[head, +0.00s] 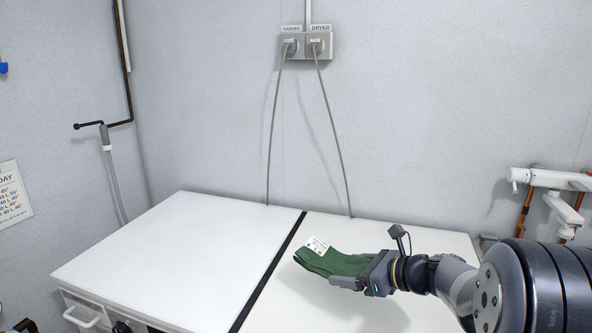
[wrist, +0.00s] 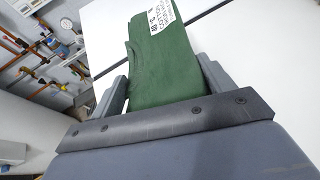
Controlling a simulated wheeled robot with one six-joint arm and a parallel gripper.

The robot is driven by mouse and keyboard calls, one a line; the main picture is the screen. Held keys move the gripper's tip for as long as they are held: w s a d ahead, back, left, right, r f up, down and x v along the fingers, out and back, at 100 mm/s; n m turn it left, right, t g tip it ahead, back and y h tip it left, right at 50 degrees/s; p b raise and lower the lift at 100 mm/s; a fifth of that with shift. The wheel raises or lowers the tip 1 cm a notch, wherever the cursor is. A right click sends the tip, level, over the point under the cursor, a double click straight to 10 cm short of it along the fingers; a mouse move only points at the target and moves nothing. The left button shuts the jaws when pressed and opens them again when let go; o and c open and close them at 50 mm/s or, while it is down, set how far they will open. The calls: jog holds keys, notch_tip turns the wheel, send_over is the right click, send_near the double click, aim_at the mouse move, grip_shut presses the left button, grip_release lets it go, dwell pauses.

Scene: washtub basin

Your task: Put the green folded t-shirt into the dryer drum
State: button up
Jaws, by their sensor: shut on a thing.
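The green folded t-shirt (head: 331,262) with a white printed tag is held in my gripper (head: 352,281), above the right-hand white machine top. In the wrist view the green folded t-shirt (wrist: 160,65) lies between the two fingers of my gripper (wrist: 165,85), which are shut on it. Its tag sits near the far end of the cloth. The dryer drum is not in view; only the white tops and part of the left machine's front show.
Two white machine tops, left (head: 170,250) and right (head: 420,240), stand side by side with a dark gap between them. Wall sockets marked washer and dryer (head: 307,45) have cords running down behind. White and copper pipes (head: 545,185) are at the right. The left top is clear.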

jog(key=m+t+h, duration=0.1)
jog(key=f+m+h+p, duration=0.1)
jog(key=w+f+m+t+h, duration=0.1)
jog(key=shift+w+d+m+t+p, duration=0.1)
jog(key=shift+d+m+t+p, duration=0.2)
jog(key=shift+d+p, duration=0.1)
jog(key=f+h, duration=0.1)
jog(key=f+m+p, duration=0.1)
jog(key=s+d+f+m+t+h, duration=0.1)
jog(key=shift+s+f+h, duration=0.1)
jog(key=shift+f+h, duration=0.15)
jog(key=shift+h, duration=0.05)
jog(key=shift+s+d+f+m+t+h+p, duration=0.2)
jog(key=shift+s+f+m+h, duration=0.1)
jog(key=shift+f, duration=0.15)
jog(key=shift+s+d+f+m+t+h+p, duration=0.1)
jog(key=shift+s+d+f+m+h+p, duration=0.1)
jog(key=shift+s+f+m, duration=0.15)
